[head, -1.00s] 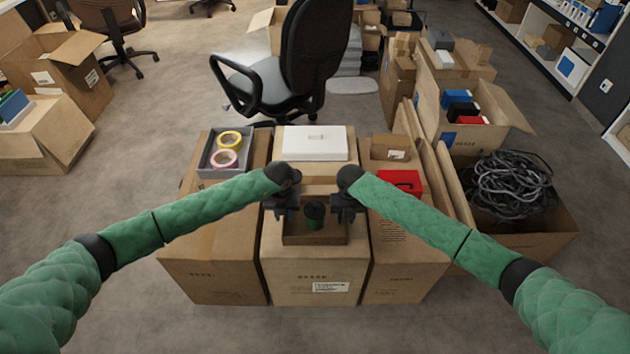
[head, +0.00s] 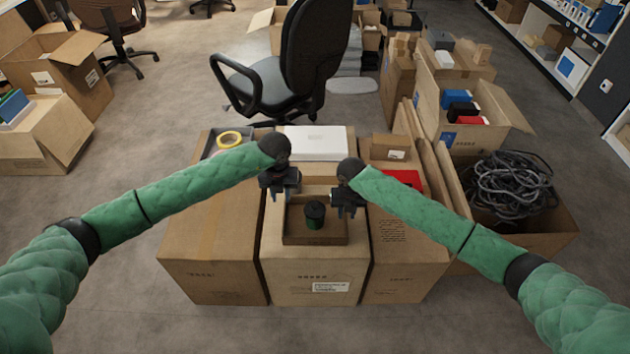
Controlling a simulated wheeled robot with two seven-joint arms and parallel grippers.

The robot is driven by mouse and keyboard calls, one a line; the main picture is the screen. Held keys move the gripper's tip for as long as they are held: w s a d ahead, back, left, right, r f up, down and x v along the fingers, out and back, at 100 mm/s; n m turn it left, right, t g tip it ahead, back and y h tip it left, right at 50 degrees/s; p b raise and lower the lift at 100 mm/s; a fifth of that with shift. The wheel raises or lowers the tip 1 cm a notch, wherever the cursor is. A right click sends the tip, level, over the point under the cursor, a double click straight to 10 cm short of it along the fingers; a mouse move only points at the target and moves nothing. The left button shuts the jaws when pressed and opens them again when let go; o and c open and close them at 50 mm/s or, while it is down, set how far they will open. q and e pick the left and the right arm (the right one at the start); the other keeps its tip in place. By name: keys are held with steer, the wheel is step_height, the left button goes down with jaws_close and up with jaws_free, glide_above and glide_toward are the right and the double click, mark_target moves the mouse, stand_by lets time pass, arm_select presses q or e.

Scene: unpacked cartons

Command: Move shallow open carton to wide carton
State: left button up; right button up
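The shallow open carton (head: 315,240) is a small brown tray with a dark green and black cylinder (head: 314,215) standing inside. It rests on the front part of the middle large carton (head: 312,270), above its printed front. My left gripper (head: 281,190) is open and empty, above and behind the tray's left side, apart from it. My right gripper (head: 346,212) looks open, close beside the tray's right rim; whether it touches the rim is unclear.
A grey bin with yellow tape (head: 229,139) is partly hidden behind my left arm. A white box (head: 316,142) sits behind the tray. A small brown box (head: 390,147) and a red box (head: 404,178) are on the right carton (head: 405,255). A cable-filled carton (head: 535,230) stands farther right.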

step_height(320, 180, up, 9)
stand_by(0.3)
stand_by(0.5)
